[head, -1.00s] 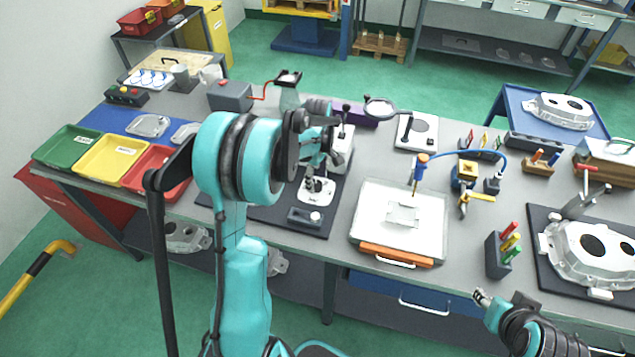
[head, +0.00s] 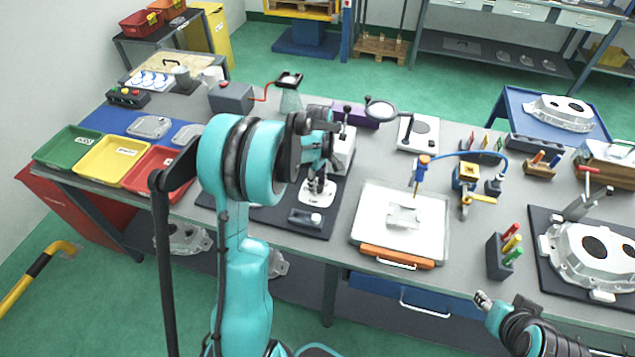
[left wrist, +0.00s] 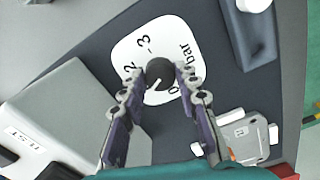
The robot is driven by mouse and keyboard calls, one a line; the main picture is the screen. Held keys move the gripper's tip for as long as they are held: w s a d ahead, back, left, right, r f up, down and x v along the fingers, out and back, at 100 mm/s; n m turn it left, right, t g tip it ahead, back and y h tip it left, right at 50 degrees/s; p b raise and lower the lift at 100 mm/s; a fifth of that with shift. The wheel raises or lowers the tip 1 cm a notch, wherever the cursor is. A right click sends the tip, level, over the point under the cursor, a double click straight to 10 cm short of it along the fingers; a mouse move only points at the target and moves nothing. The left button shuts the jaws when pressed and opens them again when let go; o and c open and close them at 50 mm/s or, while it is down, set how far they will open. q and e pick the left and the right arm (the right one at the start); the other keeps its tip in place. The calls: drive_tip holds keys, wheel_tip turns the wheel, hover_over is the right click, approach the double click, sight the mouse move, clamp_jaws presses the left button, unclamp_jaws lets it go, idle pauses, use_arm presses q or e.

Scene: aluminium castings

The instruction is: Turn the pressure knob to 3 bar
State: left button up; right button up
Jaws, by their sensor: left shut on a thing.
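The pressure knob (left wrist: 160,73) is a dark round knob on a white dial plate (left wrist: 180,36) marked 2, 3 and bar. A white pointer line on the knob points to the lower left in the left wrist view, away from the 3 mark. Other marks are hidden by the fingers. My left gripper (left wrist: 158,82) is shut on the knob, one finger on each side. In the head view the left gripper (head: 318,184) is over the white plate (head: 314,200). My right gripper (head: 483,298) is at the table's front edge; its fingers are too small to read.
A grey block (head: 305,217) stands on the dark mat in front of the dial. A light box (left wrist: 62,115) is beside it in the left wrist view. Coloured bins (head: 108,160) stand at left.

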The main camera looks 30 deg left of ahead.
use_arm(q)
drive_tip(key=shift+m, duration=0.3)
drive_tip(key=m, duration=0.5)
drive_tip(key=shift+m, duration=0.3)
drive_tip(key=m, duration=1.1)
drive_tip(key=shift+m, duration=0.4)
drive_tip(key=m, duration=0.5)
drive_tip(key=shift+m, duration=0.3)
drive_tip(key=o, duration=1.2)
drive_tip(key=shift+c, duration=0.2)
